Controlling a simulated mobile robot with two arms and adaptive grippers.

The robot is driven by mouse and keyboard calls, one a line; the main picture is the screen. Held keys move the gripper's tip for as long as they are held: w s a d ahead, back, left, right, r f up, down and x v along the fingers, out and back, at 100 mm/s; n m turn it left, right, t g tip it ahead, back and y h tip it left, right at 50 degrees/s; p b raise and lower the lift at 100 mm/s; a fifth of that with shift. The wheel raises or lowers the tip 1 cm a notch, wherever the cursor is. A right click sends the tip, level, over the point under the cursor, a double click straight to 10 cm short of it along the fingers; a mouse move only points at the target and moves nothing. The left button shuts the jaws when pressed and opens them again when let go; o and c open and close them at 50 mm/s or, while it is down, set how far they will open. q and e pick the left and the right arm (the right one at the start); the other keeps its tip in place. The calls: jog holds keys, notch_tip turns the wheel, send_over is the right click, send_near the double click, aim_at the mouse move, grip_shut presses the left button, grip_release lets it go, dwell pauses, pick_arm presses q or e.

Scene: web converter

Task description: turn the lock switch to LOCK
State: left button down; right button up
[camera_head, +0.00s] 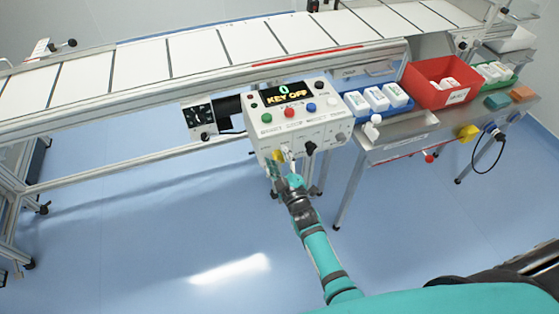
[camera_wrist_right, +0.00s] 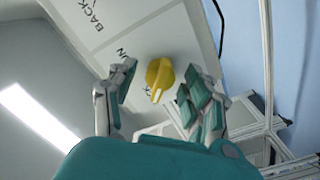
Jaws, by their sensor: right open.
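My right gripper (camera_wrist_right: 157,88) is open, one finger on each side of the knob; contact is not clear. My left gripper is out of view.
A dark knob (camera_head: 310,148) sits right of the yellow one on the box. The conveyor (camera_head: 210,53) runs behind. A side table at right carries a red bin (camera_head: 440,82) and a blue tray (camera_head: 378,103). Floor in front is clear.

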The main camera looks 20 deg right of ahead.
jog(key=s, duration=1.2)
jog(key=shift+d, duration=0.15)
jog(key=s+f+m+g, duration=0.1)
jog(key=s+f+g, duration=0.3)
jog(key=f, duration=0.5)
jog(key=s+a+f+m+g, duration=0.1)
jog(key=s+f+g, duration=0.1)
jog(key=s+f, duration=0.5)
jog(key=s+f+m+g, duration=0.2)
jog(key=s+f, duration=0.1)
jog(key=f, duration=0.8)
jog(key=s+d+f+m+g, duration=0.1)
jog(key=s+d+f+g, duration=0.1)
jog(key=s, duration=0.6)
jog(key=s+d+f+m+g, duration=0.1)
jog(key=s+d+f+g, duration=0.2)
jog(key=s+f, duration=0.3)
jog(key=s+d+f+m+g, duration=0.1)
jog(key=s+f+g, duration=0.3)
jog(key=s, duration=0.7)
jog(key=shift+d+f+h, duration=0.3)
jog(key=shift+d+f, duration=0.25)
jog(key=shift+d, duration=0.2)
